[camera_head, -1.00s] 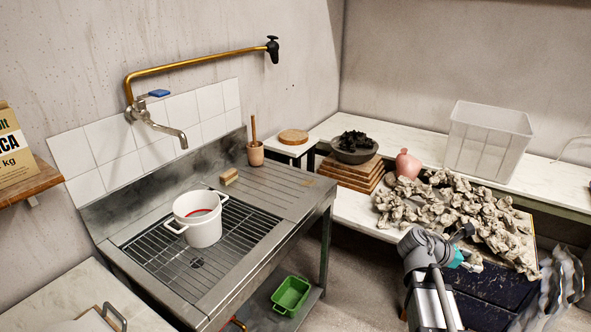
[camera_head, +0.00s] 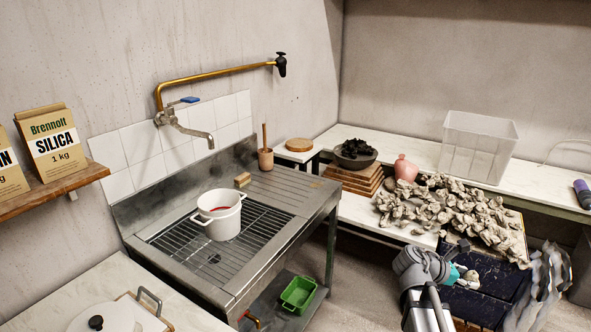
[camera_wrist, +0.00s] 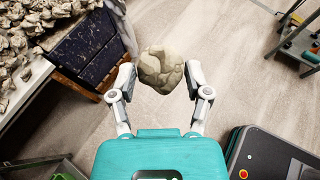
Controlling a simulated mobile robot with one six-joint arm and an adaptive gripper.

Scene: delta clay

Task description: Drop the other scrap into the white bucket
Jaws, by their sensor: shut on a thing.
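The white bucket (camera_head: 232,222) stands upright on the metal sink's grate at the left in the head view. Something red shows inside its rim, but I cannot tell what it is. My gripper (camera_wrist: 161,72) is shut on a lumpy grey-beige clay scrap (camera_wrist: 163,68), held between its two fingertips above the floor. In the head view my gripper (camera_head: 462,276) is at the lower right, in front of the scrap pile and well to the right of the bucket. The held scrap is small and partly hidden there.
A heap of clay scraps (camera_head: 450,208) covers the bench at right. The metal sink (camera_head: 275,250) has a wall tap (camera_head: 195,133) above and behind the bucket. A green tub (camera_head: 298,293) sits on the shelf below. Open floor lies between sink and bench.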

